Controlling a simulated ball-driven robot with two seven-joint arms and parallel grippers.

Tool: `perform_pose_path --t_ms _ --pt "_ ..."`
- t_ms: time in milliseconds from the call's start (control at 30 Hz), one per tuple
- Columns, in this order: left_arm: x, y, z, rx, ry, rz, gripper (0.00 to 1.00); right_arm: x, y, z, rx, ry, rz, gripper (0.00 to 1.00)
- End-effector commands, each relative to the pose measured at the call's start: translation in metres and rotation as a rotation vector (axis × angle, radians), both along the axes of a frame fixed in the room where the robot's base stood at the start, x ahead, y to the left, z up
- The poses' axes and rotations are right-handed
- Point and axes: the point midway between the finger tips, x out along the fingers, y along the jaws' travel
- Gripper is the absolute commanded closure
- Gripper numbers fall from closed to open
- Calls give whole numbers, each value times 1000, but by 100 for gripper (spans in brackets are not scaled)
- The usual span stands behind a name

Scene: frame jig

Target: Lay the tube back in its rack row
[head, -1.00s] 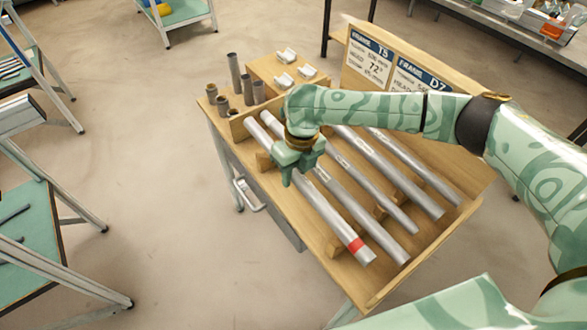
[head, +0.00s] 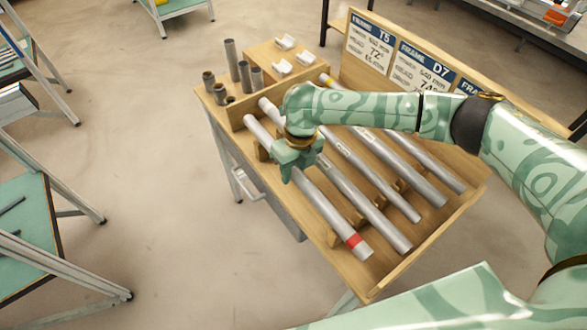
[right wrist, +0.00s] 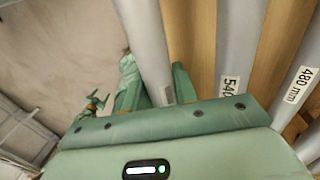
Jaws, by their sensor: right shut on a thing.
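In the right wrist view the tube (right wrist: 146,45) passes between the green fingers of my right gripper (right wrist: 156,90). The hand hides the gripped part, and I cannot tell whether the tube touches its supports. A small green shape (right wrist: 92,106) in the right wrist view may be my left gripper; its jaws are unclear.
Several plain tubes (head: 375,212) lie in rows to the right, some labelled. Short upright pipes (head: 232,60) and white cradles (head: 285,42) stand at the back. A sign board (head: 400,62) borders the right. Open floor lies left of the cart.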

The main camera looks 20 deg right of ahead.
Motion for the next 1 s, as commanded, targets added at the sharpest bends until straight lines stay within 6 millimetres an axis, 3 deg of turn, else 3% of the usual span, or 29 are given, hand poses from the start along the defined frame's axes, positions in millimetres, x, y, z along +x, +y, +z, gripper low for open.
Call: perform_pose_path --t_ms 267,300,367,733,867,1000 --pt "0 0 0 0 0 1 34 0 0 0 1 -1 0 98" --pt "0 0 0 0 0 1 34 0 0 0 1 -1 0 63" --pt "0 0 0 0 0 1 34 0 0 0 1 -1 0 47" --pt "1 0 2 0 -2 1 34 1 -1 6 -1 -1 0 46" --pt "3 0 10 0 -7 1 34 2 -3 29 0 -3 0 46" --pt "6 0 23 0 -15 1 34 4 -8 68 1 -6 -1 46"
